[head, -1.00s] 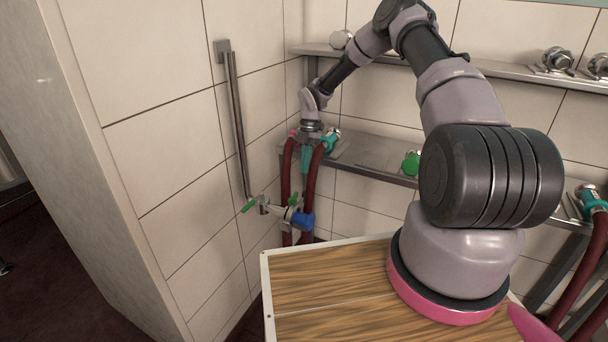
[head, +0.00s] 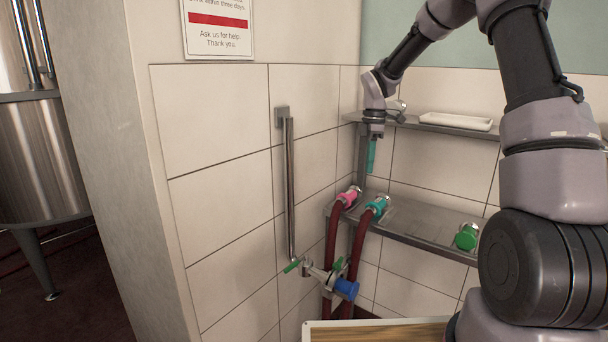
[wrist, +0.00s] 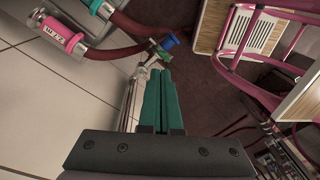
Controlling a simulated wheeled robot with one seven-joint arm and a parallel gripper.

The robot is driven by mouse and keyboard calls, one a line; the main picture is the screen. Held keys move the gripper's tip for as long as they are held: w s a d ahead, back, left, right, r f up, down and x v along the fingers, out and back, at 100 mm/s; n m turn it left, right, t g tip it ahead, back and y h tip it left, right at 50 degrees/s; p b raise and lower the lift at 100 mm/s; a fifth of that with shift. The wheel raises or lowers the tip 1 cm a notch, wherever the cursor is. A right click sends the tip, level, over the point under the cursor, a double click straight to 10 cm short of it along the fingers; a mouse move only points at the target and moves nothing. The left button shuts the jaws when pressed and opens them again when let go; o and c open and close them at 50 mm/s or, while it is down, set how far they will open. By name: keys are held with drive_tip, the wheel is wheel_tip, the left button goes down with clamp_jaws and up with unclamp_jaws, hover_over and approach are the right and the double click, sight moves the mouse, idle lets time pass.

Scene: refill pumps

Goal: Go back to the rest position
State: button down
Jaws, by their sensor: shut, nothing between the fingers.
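My gripper (head: 371,156) points straight down in the head view, above and a little behind the hose couplings at the left end of the lower shelf. Its teal fingers (wrist: 158,100) are pressed together in the wrist view, with nothing between them. A pink coupling (head: 348,196) and a teal coupling (head: 377,205) sit on the lower shelf with dark red hoses hanging from them. Both couplings also show at the upper left of the wrist view, the pink one (wrist: 60,36) with a printed label. My gripper is apart from both.
The lower metal shelf (head: 415,222) carries a green-capped fitting (head: 467,236). The upper shelf (head: 450,129) holds a white tray (head: 456,121). Valves with green handles and a blue part (head: 346,288) stand below the couplings. A vertical pipe (head: 289,185) runs along the left tiled wall.

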drive_tip(key=s+d+r+m+t, duration=0.35)
drive_tip(key=s+r+m, duration=0.75)
drive_tip(key=s+r, duration=0.45)
drive_tip(key=s+r+m+t, duration=0.2)
drive_tip(key=s+m, duration=0.3)
drive_tip(key=s, duration=0.2)
drive_tip(key=s+d+r+m+t+y, duration=0.1)
drive_tip(key=s+r+m+t, duration=0.1)
drive_tip(key=s+m, duration=0.4)
drive_tip(key=shift+s+r+m, duration=0.25)
drive_tip(key=shift+s+m, duration=0.05)
drive_tip(key=shift+s, duration=0.55)
drive_tip(key=shift+t, duration=0.25)
